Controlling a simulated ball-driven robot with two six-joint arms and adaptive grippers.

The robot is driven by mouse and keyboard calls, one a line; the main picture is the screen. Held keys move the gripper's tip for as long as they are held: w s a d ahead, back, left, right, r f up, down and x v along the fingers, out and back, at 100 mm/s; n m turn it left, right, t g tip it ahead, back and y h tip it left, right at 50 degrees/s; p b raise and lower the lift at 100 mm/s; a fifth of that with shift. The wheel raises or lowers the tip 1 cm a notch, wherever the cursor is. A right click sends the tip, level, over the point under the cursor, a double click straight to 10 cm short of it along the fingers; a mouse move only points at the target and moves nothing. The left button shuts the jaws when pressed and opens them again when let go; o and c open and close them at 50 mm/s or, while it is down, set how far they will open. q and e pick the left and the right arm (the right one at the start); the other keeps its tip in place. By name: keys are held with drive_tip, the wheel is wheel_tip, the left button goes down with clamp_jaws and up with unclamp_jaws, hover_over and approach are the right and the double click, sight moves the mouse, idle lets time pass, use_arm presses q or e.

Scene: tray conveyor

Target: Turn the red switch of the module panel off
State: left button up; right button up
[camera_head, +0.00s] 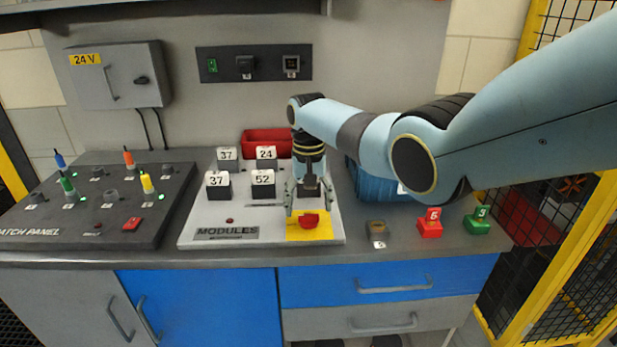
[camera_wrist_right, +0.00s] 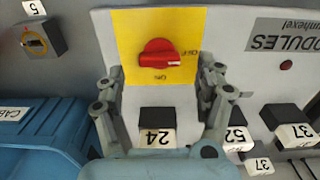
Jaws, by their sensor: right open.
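The red switch (camera_head: 309,219) sits on a yellow plate (camera_head: 326,233) at the front right of the pale module panel (camera_head: 265,231). In the wrist view the red switch (camera_wrist_right: 158,59) has a bar handle lying roughly across the picture. My right gripper (camera_head: 310,203) is just above and behind the switch. In the wrist view my right gripper (camera_wrist_right: 161,78) is open and empty, its fingers apart on both sides of the yellow plate. My left gripper is out of view.
Several numbered modules, such as module 52 (camera_head: 263,184), stand on the panel behind and left of the gripper. The patch panel (camera_head: 95,220) lies left. A blue bin (camera_head: 372,186) stands behind right; a red block (camera_head: 430,226) and green block (camera_head: 478,221) lie right.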

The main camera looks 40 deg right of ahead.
sight(309, 215)
wheel_tip(309, 215, up, 10)
drive_tip(key=shift+f, duration=0.25)
idle(0.4)
